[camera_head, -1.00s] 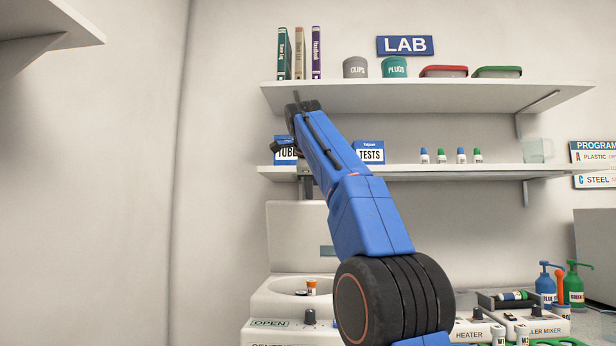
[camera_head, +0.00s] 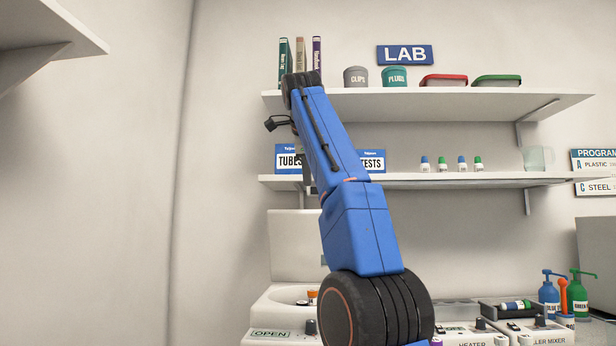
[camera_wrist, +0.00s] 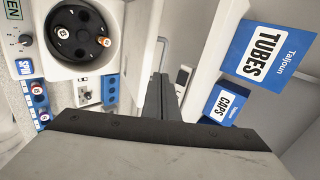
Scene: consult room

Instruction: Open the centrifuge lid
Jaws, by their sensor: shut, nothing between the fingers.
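The white centrifuge (camera_head: 262,308) stands on the bench at the lower middle of the head view, with a green OPEN label on its front. Its lid (camera_head: 290,245) stands upright behind the bowl, partly hidden by my arm. The wrist view shows the uncovered bowl (camera_wrist: 51,50) and the dark rotor (camera_wrist: 72,22) with white- and orange-capped tubes in it. My gripper (camera_wrist: 160,92) is shut and empty. It is beside the bowl in the wrist view and clear of the rotor. In the head view my arm hides most of it, high above the bench near the lower shelf.
The upper shelf (camera_head: 450,100) is behind my arm.

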